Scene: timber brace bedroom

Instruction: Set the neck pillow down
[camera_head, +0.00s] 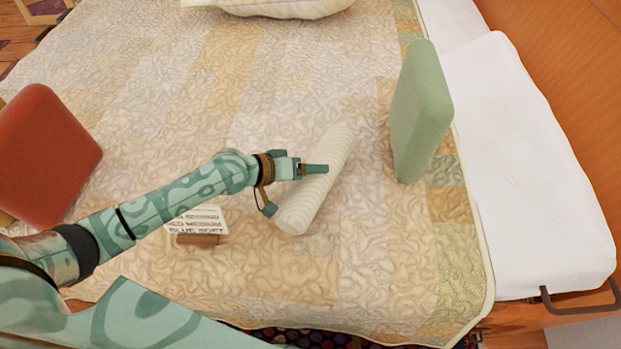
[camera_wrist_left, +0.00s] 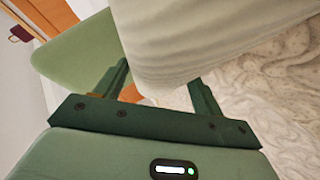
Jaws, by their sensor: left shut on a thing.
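The neck pillow (camera_head: 331,159) is a cream-white ribbed cylinder. It lies slantwise over the middle of the quilted bed (camera_head: 350,262) in the head view. My left gripper (camera_head: 314,169) reaches it from the left and is shut on it around its middle. In the left wrist view, the pillow (camera_wrist_left: 215,40) fills the top between the two dark green fingers of my left gripper (camera_wrist_left: 160,88). I cannot tell whether its underside touches the quilt. My right gripper is out of view.
A green cushion (camera_head: 420,112) stands upright right of the pillow. A red cushion (camera_head: 48,150) is at the left. A printed card on a wooden block (camera_head: 199,239) sits near the left forearm. A pale pillow (camera_head: 285,7) lies at the far edge. The quilt's front right is clear.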

